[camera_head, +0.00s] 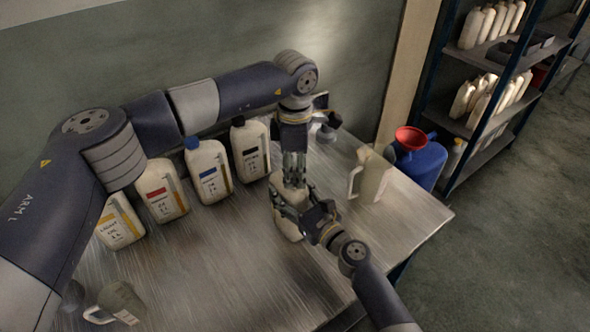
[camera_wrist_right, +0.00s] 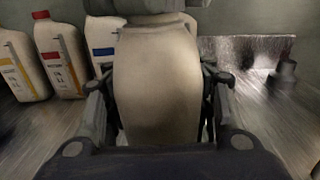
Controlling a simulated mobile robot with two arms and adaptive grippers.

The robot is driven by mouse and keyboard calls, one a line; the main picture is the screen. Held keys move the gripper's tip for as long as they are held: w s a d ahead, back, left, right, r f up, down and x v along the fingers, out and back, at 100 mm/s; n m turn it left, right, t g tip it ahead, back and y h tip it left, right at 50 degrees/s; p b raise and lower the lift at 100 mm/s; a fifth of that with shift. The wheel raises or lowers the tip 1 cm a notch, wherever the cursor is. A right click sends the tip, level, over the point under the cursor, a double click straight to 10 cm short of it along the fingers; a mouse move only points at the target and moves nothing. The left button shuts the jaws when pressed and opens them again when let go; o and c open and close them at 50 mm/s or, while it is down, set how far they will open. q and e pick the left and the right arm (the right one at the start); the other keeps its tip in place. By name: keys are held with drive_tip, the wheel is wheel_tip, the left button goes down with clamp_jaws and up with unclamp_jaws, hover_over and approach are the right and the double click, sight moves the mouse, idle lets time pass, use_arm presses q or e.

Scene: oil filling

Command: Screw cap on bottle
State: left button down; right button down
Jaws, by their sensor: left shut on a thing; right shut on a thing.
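A cream bottle (camera_head: 286,226) stands on the metal table between my two arms; it fills the middle of the right wrist view (camera_wrist_right: 156,85). My right gripper (camera_head: 292,205) is shut on the bottle's body, one finger on each side of it. My left gripper (camera_head: 294,178) points straight down from above and is shut at the top of the bottle. The cap is hidden between the left fingers, so I cannot tell how it sits on the neck.
Several labelled oil bottles (camera_head: 209,171) line the table's back left. A blue container with a red funnel (camera_head: 410,138) is beyond the table's right edge, near shelves (camera_head: 490,100).

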use_arm(q)
drive_tip(key=m, duration=0.4)
drive_tip(key=c, duration=1.2)
unclamp_jaws()
use_arm(e)
drive_tip(key=shift+f, duration=0.1)
use_arm(q)
wheel_tip(320, 180, up, 12)
drive_tip(key=shift+a, duration=0.1)
use_arm(e)
drive_tip(key=c, duration=0.6)
unclamp_jaws()
drive_tip(key=shift+d, duration=0.1)
